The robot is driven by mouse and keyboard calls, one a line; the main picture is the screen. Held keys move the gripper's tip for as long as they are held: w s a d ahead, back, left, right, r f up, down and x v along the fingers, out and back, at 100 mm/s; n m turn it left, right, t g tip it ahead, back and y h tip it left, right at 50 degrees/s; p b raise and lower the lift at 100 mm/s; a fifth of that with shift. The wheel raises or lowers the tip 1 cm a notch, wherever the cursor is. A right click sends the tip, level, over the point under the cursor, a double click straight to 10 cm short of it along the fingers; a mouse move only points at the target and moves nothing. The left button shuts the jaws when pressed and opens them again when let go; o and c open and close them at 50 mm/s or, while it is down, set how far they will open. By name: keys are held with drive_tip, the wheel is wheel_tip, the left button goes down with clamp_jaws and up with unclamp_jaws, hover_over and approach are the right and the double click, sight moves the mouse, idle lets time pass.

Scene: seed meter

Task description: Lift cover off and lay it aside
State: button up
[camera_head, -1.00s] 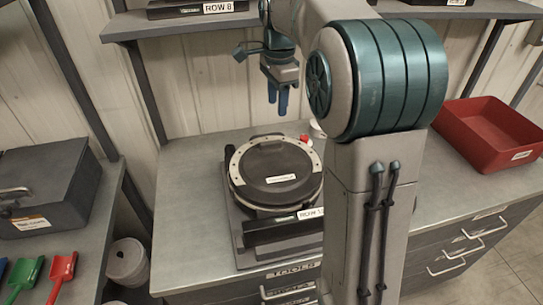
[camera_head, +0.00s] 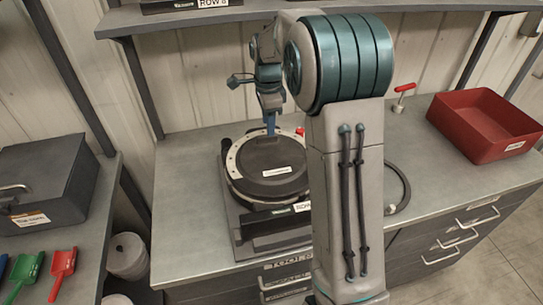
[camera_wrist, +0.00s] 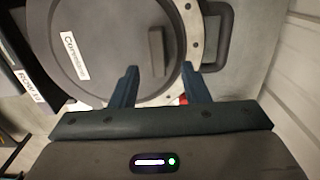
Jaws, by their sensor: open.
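The cover (camera_head: 270,158) is a dark round lid with a white label, seated on the round seed meter, whose pale rim (camera_head: 233,160) surrounds it. In the wrist view the cover (camera_wrist: 100,45) has a raised bar grip (camera_wrist: 156,50). My gripper (camera_head: 270,125) points down over the cover's far part. In the wrist view my gripper (camera_wrist: 160,68) is open, its two blue fingers on either side of the bar's near end. Nothing is held. I cannot tell how far the fingertips are above the cover.
A small red part (camera_head: 300,131) sits at the meter's far edge. A red bin (camera_head: 485,125) and a red-handled clamp (camera_head: 400,97) are at the right. A grey box (camera_head: 45,180) and scoops (camera_head: 63,263) are on the left bench. Bench left of the meter is clear.

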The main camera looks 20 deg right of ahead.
drive_tip(key=shift+s+a+f+p, duration=0.1)
drive_tip(key=shift+a+f+p, duration=0.05)
drive_tip(key=shift+f, duration=0.85)
drive_tip(key=shift+a+f+p, duration=0.15)
drive_tip(key=shift+f, duration=0.8)
clamp_jaws()
drive_tip(key=shift+r, duration=0.1)
wheel_tip(320, 180, up, 10)
drive_tip(key=b, duration=0.1)
